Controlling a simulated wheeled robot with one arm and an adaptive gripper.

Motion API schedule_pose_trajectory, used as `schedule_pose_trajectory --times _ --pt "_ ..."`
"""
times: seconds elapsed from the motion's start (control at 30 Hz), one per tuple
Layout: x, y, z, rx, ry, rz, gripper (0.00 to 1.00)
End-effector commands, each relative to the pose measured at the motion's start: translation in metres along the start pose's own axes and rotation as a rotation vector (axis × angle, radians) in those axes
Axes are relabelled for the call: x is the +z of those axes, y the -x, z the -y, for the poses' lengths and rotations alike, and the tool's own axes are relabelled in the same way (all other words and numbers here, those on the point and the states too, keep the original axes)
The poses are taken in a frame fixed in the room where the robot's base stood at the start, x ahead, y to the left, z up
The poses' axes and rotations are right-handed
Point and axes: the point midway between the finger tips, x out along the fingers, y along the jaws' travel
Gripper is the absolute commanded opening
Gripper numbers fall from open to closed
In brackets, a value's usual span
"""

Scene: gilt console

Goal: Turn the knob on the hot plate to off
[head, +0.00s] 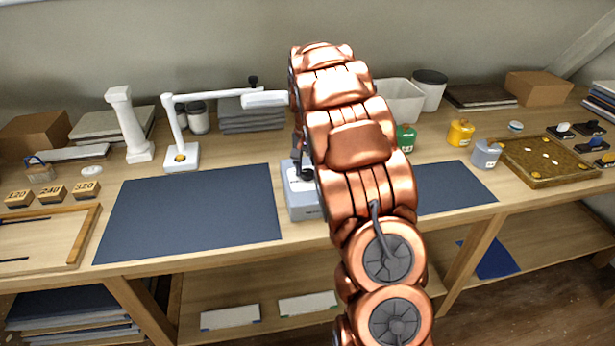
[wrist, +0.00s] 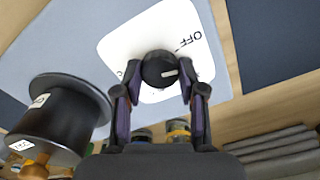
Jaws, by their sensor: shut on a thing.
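The hot plate (head: 306,205) is a pale grey-blue box near the front of the table in the head view, partly hidden by my copper arm. In the wrist view its white panel (wrist: 120,45) carries a round black knob (wrist: 155,62) and the printed word OFF to the upper right of it. The knob's white mark points to the right in the picture, below the OFF lettering. My gripper (wrist: 160,76) has one finger on each side of the knob and is shut on it. In the head view the fingertips are mostly hidden.
A black flanged cylinder (wrist: 55,120) stands close by at the left in the wrist view. A dark blue mat (head: 195,215) lies left of the hot plate, and a white jointed lamp (head: 180,155) stands behind that mat. Small coloured pots (head: 461,132) stand to the right.

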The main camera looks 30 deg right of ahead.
Motion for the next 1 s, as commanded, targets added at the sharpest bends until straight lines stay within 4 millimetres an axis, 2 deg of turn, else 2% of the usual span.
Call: schedule_pose_trajectory --times 0.2,0.5,1.0 --pt "-0.0006 -0.0026 0.0008 -0.002 0.190 -0.004 0.05" --pt "-0.0001 -0.0007 0.0003 -0.001 0.377 -0.002 0.05" --pt "-0.0007 0.0014 0.0000 0.000 0.472 -0.003 0.05"
